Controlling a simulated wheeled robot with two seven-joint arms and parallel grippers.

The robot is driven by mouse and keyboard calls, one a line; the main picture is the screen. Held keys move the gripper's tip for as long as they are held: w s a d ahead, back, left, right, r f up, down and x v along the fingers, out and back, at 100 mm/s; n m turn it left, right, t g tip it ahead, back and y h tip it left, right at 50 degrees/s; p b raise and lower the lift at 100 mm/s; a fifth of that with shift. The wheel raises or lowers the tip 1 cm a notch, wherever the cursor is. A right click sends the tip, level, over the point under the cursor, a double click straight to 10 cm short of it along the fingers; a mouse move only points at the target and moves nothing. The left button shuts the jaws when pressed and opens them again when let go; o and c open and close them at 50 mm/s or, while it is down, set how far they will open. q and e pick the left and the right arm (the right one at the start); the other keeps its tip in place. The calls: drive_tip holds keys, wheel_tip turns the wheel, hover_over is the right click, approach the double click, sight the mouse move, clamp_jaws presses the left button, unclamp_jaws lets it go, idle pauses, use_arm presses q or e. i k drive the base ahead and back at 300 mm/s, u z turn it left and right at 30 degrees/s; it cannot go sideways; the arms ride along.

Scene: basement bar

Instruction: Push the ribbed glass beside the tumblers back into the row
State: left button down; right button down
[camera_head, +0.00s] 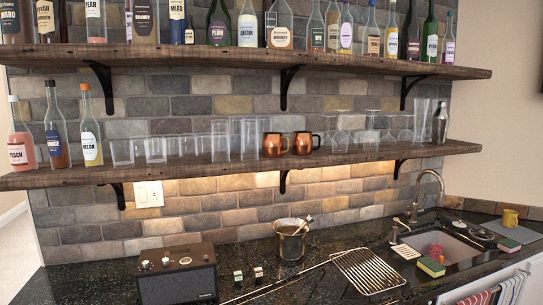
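The lower wooden shelf (230,165) holds a line of clear glasses. Short tumblers (122,153) stand toward its left part, with another short glass (155,150) beside them and more small glasses (187,147) to the right. Tall straight glasses (221,142) stand further right, next to two copper mugs (274,145). Ribbing is too fine to make out, so I cannot tell which glass is the ribbed one or whether it sits out of line. Neither of my grippers is in view.
Bottles (90,135) stand left of the tumblers. Stemmed glasses (372,128) and a metal shaker (440,122) stand at the right. The upper shelf (230,58) with bottles hangs above. The counter below holds a radio (177,275), a metal bucket (291,240) and a wire rack (368,270).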

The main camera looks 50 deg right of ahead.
sight(221, 151)
drive_tip(key=z, duration=0.7)
drive_tip(key=i, duration=0.45)
